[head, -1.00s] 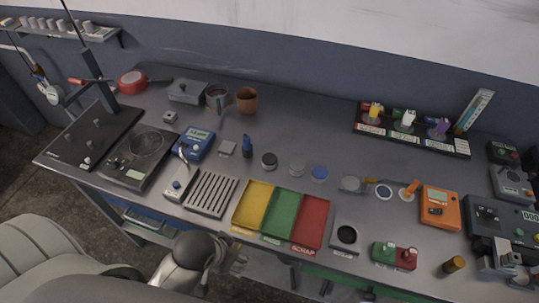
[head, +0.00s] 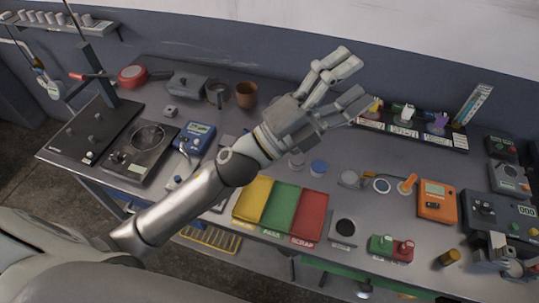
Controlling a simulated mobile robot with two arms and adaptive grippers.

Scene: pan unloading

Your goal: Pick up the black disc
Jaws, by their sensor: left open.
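My left gripper (head: 350,82) is open and empty, held above the workbench with its fingers pointing to the upper right. The dark, low disc that stood in a row with a grey disc and a blue disc is now hidden behind my left arm. The grey disc (head: 296,161) shows just below my gripper's wrist, and the blue disc (head: 318,168) stands to its right. A black round shape (head: 346,227) lies in a pale square plate near the front edge; I cannot tell whether it is a disc or a hole. My right gripper is not in view.
A three-part tray in yellow, green and red (head: 309,215) sits at the bench front. An orange meter (head: 437,201) stands to the right. A brown cup (head: 246,95) is at the back. A rack of coloured items (head: 404,130) stands at the back right.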

